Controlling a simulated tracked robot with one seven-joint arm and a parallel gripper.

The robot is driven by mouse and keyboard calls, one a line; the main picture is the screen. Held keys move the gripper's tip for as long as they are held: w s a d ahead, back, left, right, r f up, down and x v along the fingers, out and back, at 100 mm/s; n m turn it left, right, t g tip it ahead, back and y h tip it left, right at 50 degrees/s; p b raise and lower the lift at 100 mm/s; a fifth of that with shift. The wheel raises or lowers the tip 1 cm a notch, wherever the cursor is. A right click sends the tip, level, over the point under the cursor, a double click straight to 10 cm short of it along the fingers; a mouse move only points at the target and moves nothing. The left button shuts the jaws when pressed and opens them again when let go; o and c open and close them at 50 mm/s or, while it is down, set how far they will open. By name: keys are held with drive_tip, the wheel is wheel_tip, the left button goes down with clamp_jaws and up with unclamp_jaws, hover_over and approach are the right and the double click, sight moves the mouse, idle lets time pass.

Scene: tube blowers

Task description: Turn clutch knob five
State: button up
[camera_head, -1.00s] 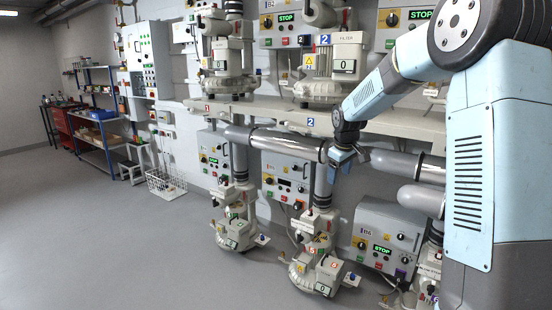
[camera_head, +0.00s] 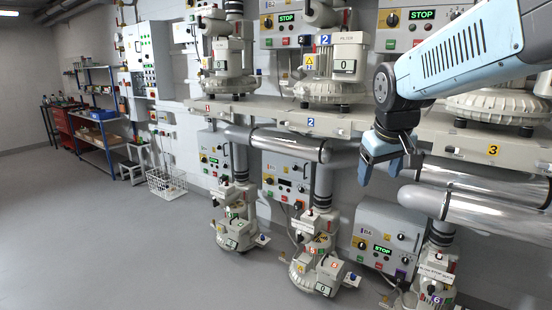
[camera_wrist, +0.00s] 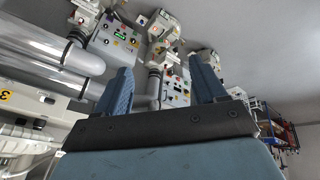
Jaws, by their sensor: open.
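The lower blower (camera_head: 318,262) with a red label that looks like 5 stands on the floor at the lower middle of the head view. It has small knobs and a dial marked 0, but I cannot tell which of these is the clutch knob. My gripper (camera_head: 388,170) is open and empty in the air, up and to the right of that blower, in front of the grey pipes. In the wrist view my two blue fingers (camera_wrist: 164,72) stand apart with nothing between them. Blowers and control boxes show beyond them, too small to read.
A control box (camera_head: 387,238) with a green STOP display stands right of the blower. Shiny horizontal pipes (camera_head: 285,143) and a shelf (camera_head: 285,118) with upper blowers lie along the wall. The grey floor (camera_head: 120,240) at left is clear. A wire basket (camera_head: 166,184) stands by the wall.

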drive_tip(key=s+f+m+y, duration=0.1)
drive_tip(key=s+m, duration=0.1)
drive_tip(key=s, duration=1.2)
drive_tip(key=shift+d+f+m+t, duration=0.4)
